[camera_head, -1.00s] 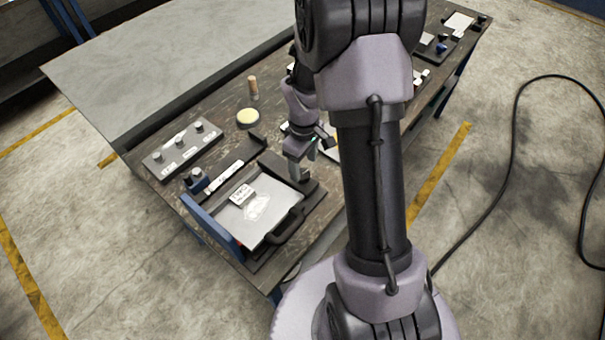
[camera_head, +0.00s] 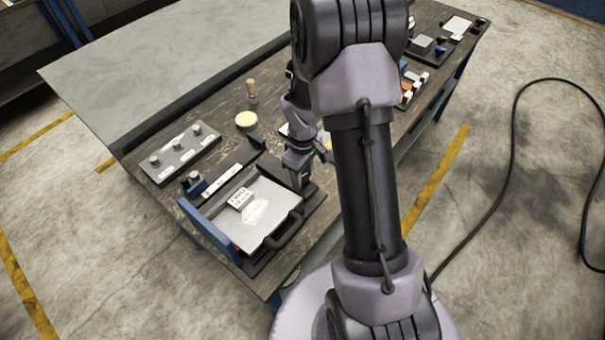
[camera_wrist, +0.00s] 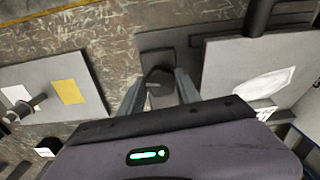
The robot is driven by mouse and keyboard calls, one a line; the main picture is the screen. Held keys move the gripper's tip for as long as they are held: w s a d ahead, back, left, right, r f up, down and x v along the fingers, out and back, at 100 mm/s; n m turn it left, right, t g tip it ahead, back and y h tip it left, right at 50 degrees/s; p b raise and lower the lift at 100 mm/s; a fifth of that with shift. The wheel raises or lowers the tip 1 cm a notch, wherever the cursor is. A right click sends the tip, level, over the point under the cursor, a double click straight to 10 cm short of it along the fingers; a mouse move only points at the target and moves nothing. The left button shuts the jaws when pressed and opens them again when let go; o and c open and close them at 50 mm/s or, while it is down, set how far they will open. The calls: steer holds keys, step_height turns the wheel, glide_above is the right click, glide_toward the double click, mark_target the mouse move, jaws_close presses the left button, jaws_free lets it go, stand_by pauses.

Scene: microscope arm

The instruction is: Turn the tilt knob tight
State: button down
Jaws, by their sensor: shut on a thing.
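A dark, rounded knob (camera_wrist: 158,86) sits between my gripper's two fingers in the wrist view. It is at the end of a dark base block (camera_wrist: 168,45), beside a light flat plate (camera_wrist: 245,75). My gripper (camera_wrist: 160,92) is shut on the knob, with a finger on either side of it. In the head view my gripper (camera_head: 299,184) points down at the right corner of the dark-framed plate assembly (camera_head: 312,204). The knob is hidden there behind the fingers. Whether the knob is tight cannot be seen.
A blue upright panel (camera_head: 208,232) and a dark curved handle (camera_head: 284,232) flank the plate. A small white labelled block (camera_head: 240,198) rests on it.

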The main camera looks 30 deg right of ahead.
steer(key=m+b, duration=0.1)
steer(key=m, duration=0.3)
steer(key=m+b, duration=0.1)
steer(key=m, duration=0.3)
steer(key=shift+a+m, duration=0.1)
steer(key=shift+m, duration=0.2)
steer(key=m+b, duration=0.1)
steer(key=m, duration=0.3)
steer(key=shift+w+a+m+b, duration=0.1)
steer(key=shift+m+b, duration=0.5)
steer(key=shift+m, duration=1)
steer(key=c, duration=0.8)
jaws_free()
steer(key=shift+c, duration=0.2)
